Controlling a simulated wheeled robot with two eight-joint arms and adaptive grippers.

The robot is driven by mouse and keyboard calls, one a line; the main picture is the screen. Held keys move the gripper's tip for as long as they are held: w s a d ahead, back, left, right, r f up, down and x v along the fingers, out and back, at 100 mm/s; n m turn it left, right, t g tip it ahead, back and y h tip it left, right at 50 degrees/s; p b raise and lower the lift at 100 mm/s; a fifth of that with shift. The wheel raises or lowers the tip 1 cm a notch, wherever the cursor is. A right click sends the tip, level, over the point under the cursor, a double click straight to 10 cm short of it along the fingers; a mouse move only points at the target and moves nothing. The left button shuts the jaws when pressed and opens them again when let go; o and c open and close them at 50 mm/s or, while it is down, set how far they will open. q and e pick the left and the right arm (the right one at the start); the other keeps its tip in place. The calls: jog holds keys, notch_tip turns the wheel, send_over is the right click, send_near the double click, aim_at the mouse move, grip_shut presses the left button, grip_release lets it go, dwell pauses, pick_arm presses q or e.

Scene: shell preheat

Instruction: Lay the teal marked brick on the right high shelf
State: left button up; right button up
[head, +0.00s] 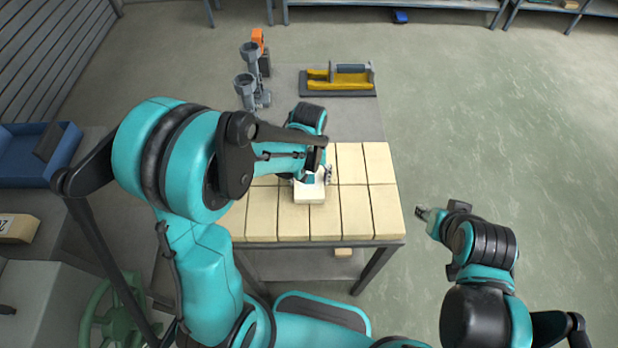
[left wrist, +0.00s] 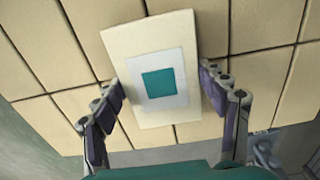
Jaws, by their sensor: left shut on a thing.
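The teal marked brick (left wrist: 123,43) is a cream block with a white square and a teal patch on its face. In the left wrist view it lies between the two fingers of my left gripper (left wrist: 165,95), which is shut on its sides. In the head view the brick (head: 309,194) shows at the front of my left gripper (head: 318,176), over the cream tiled table top; I cannot tell whether it touches the tiles. My right gripper (head: 428,213) is off the table's right side, holding nothing that I can see; its fingers are too small to read. The right high shelf cannot be made out.
The tiled table (head: 382,212) stands in front of me. Behind the tiles are a yellow and grey tool holder (head: 340,80) and grey stands (head: 250,85). A blue bin (head: 38,150) is at left. The green floor at right (head: 500,140) is clear.

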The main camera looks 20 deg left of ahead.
pick_arm(q)
jog(key=shift+f, duration=0.15)
jog(key=o, duration=1.4)
